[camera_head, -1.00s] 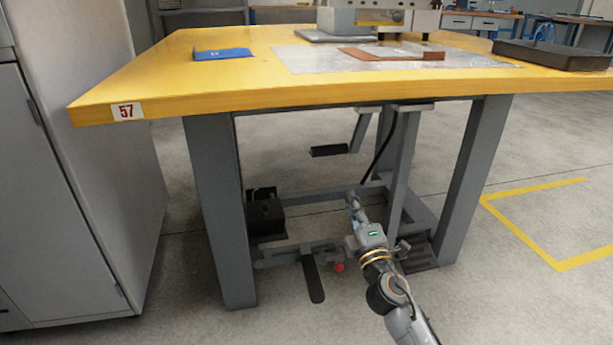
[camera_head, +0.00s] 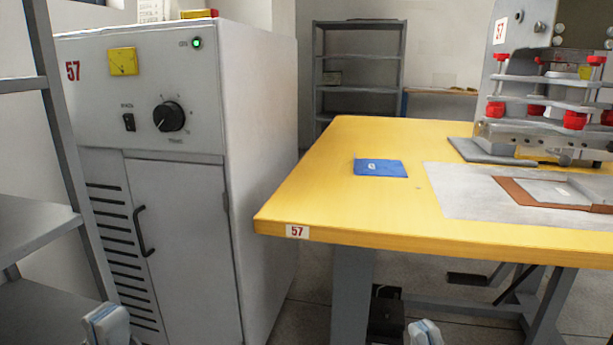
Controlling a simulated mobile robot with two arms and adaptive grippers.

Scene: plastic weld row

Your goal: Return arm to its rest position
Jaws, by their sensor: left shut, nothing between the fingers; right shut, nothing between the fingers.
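My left gripper (camera_head: 106,322) shows at the bottom edge, in front of the grey cabinet. It is shut and empty. My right gripper (camera_head: 425,332) shows at the bottom edge, in front of the space below the table's front edge. It is shut and empty. Only the ends of both grippers are in view; the arms behind them are cut off by the frame.
A yellow-topped table (camera_head: 320,205) fills the right side, with a blue card (camera_head: 380,168), a brown frame (camera_head: 520,190) and a press machine (camera_head: 550,100). A grey cabinet (camera_head: 185,190) with a lit green lamp stands left, beside grey shelving (camera_head: 35,215).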

